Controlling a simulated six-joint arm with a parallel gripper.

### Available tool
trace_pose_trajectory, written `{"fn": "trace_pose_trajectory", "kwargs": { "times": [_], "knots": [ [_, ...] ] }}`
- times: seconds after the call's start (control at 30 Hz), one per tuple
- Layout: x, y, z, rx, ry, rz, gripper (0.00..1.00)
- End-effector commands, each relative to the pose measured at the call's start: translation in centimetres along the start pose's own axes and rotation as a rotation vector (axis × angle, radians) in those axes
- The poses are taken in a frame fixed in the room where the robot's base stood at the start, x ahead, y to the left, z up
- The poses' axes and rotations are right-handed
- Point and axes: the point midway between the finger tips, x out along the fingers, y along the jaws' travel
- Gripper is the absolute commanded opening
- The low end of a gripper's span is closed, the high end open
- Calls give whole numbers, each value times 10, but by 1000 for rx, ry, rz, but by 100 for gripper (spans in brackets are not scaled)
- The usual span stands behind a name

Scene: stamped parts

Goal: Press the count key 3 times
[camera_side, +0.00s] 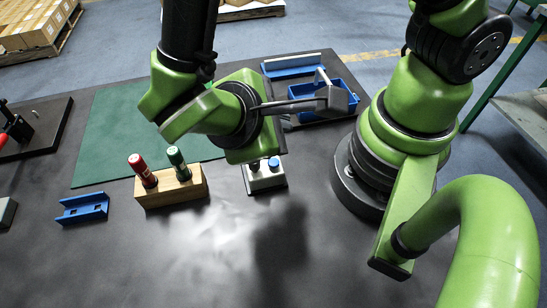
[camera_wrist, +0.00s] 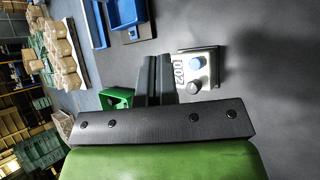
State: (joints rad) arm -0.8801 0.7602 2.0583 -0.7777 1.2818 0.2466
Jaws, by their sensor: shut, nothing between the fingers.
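The counter box (camera_side: 265,180) is a small light-grey block on the dark table. It has a blue key (camera_side: 274,162) and a grey key beside it. Which key is the count key is not clear. My gripper (camera_wrist: 158,62) is shut and empty. Its fingertips appear beside the box; contact cannot be told.
A wooden block (camera_side: 170,191) with a red marker (camera_side: 143,170) and a green marker (camera_side: 179,163) stands left of the box. A blue tray (camera_side: 345,95) is behind it. A blue bracket (camera_side: 82,208) and green mat (camera_side: 105,135) lie left. The table in front is clear.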

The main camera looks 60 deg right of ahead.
Motion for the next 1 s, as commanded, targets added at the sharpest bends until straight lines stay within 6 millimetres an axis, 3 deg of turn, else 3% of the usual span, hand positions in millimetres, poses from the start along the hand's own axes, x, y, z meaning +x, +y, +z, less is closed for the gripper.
{"fn": "trace_pose_trajectory", "kwargs": {
  "times": [0.4,0.77,1.0],
  "knots": [
    [-27,20,20,0,1,0,0],
    [-23,16,16,-1,-2,1,0],
    [-2,2,2,-3,-5,2,0]
  ]
}}
